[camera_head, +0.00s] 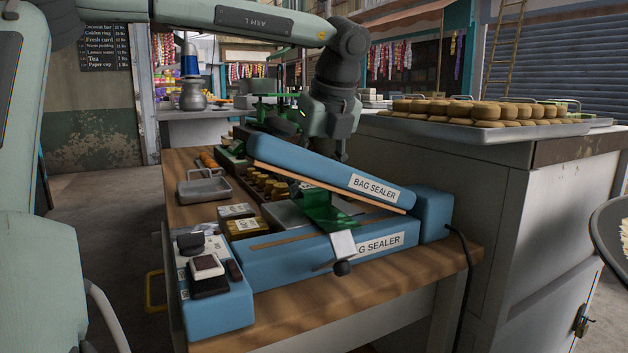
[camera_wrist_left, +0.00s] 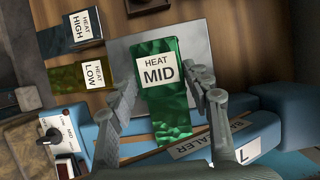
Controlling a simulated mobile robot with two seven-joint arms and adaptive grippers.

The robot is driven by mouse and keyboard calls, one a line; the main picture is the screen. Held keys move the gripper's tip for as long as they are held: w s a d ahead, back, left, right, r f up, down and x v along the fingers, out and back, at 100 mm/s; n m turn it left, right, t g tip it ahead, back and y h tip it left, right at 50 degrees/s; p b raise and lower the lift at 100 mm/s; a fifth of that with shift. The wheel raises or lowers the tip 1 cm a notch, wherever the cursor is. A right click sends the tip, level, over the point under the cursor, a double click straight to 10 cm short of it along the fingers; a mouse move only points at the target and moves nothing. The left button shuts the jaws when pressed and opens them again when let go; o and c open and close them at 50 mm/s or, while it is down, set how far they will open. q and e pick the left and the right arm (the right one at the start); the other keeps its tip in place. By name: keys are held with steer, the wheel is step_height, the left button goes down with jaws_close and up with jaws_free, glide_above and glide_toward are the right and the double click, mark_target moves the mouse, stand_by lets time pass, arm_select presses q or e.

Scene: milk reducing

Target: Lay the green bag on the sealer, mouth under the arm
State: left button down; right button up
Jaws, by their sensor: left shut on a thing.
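The green bag (camera_wrist_left: 172,108), labelled HEAT MID, is between the fingers of my left gripper (camera_wrist_left: 160,80), which is shut on it. In the head view the green bag (camera_head: 318,207) shows between the raised arm (camera_head: 300,166) of the blue bag sealer and its base (camera_head: 300,255). Its lower part reaches toward the base's top; contact is hard to tell. My left gripper (camera_head: 336,120) is behind the raised arm, which hides its fingertips. My right gripper is not in view.
A control box (camera_head: 212,290) with a dial stands left of the sealer. Bags labelled HEAT HIGH (camera_wrist_left: 82,28) and HEAT LOW (camera_wrist_left: 92,73) lie beside the green bag. Biscuits and a metal tray (camera_head: 204,186) are behind. A counter (camera_head: 440,180) stands close on the right.

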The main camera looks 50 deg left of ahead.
arm_select(q)
steer(key=shift+f, duration=0.15)
steer(key=c, duration=0.6)
jaws_free()
steer(key=v, duration=1.2)
steer(key=shift+s, duration=0.1)
